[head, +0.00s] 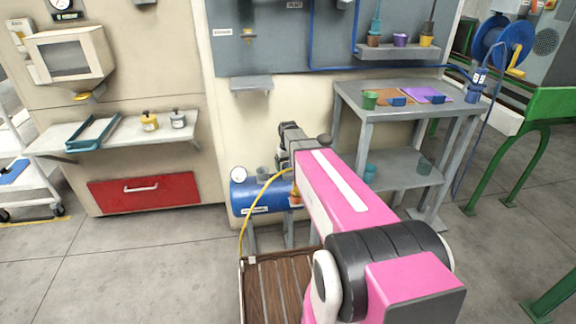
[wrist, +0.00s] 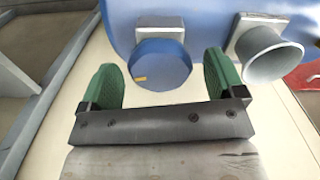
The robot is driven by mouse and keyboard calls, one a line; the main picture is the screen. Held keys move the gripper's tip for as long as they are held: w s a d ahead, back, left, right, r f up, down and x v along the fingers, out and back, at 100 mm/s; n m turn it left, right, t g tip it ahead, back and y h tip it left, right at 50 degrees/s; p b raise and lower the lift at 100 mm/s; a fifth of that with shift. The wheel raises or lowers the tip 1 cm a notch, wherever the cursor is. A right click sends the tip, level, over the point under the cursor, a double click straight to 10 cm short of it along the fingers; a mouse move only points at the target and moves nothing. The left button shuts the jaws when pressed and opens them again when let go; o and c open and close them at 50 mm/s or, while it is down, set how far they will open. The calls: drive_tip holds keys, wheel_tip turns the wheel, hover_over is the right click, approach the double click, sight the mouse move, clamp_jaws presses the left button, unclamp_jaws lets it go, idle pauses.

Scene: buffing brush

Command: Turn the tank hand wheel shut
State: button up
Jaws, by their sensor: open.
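The blue tank (head: 262,196) lies on its side on a stand against the wall, partly hidden by my pink arm. In the wrist view the tank's blue surface (wrist: 215,14) fills the top. A round blue knob with a small orange mark, which looks like the hand wheel (wrist: 160,62), sticks out from a grey square mount. My gripper (wrist: 163,78) is open, its green-padded fingers on either side of the wheel. Narrow gaps show between pads and wheel; depth is hard to judge. My gripper and the wheel are hidden in the head view.
A grey cup-shaped fitting (wrist: 270,54) stands close to my right finger. A round gauge (head: 238,174) and a yellow hose (head: 246,212) are at the tank. A grey shelf table (head: 395,112) stands to the right, a red drawer (head: 145,192) to the left.

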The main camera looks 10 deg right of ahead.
drive_tip(key=c, duration=0.9)
drive_tip(key=shift+m, duration=0.3)
drive_tip(key=m, duration=1.9)
drive_tip(key=shift+m, duration=0.3)
